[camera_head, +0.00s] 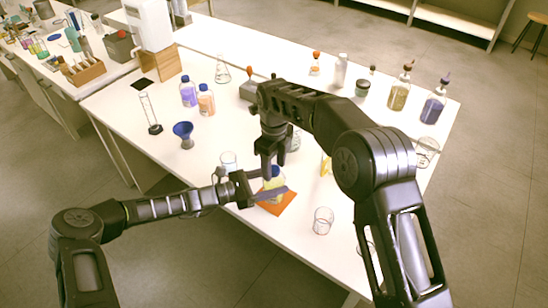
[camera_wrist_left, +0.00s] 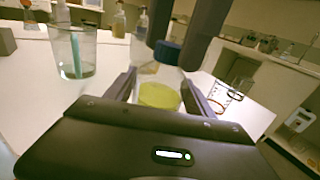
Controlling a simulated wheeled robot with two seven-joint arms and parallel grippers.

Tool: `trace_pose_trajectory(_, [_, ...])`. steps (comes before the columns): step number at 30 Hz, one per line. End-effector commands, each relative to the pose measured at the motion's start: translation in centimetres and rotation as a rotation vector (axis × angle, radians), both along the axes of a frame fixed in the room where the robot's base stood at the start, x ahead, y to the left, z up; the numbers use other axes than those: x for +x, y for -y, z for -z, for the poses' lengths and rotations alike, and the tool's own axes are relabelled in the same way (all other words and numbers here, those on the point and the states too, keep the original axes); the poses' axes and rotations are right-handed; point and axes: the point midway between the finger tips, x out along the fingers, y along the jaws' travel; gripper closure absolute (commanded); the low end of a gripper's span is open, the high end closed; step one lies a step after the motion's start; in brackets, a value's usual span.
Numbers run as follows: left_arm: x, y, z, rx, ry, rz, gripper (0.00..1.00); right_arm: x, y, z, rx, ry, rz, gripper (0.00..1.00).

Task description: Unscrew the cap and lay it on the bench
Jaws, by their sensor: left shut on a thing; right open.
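A clear bottle of yellow-green liquid (camera_head: 274,184) stands over the orange mat (camera_head: 284,205); it also shows in the left wrist view (camera_wrist_left: 160,96). My left gripper (camera_head: 266,190) is shut on the bottle's body, with one finger on each side of it in the left wrist view. A blue cap (camera_wrist_left: 167,53) is at the bottle's top. My right gripper (camera_head: 272,170) comes down from above and is open, its dark fingers beside and above the cap. The head view mostly hides the cap. I cannot tell whether the cap is loose.
A beaker with a blue-tinted rod (camera_wrist_left: 74,52) stands close by at left. An empty beaker (camera_head: 322,221) is right of the mat. A blue funnel (camera_head: 183,131) and capped bottles (camera_head: 188,92) stand further left.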

Motion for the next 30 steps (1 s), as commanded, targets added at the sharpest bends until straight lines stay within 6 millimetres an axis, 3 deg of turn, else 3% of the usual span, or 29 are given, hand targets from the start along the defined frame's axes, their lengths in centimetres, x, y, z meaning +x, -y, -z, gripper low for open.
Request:
trace_pose_trajectory(9, [0.02, -0.03, 0.03, 0.001, 0.0, -0.001, 1.0, 0.0, -0.04, 0.2, 0.001, 0.001, 0.0, 0.52])
trace_pose_trajectory(27, [0.02, -0.03, 0.03, 0.001, 0.0, -0.001, 1.0, 0.01, -0.03, 0.16, 0.001, 0.001, 0.0, 1.0])
trace_pose_trajectory(30, [0.02, -0.03, 0.03, 0.001, 0.0, -0.001, 1.0, 0.01, -0.03, 0.15, 0.001, 0.001, 0.0, 1.0])
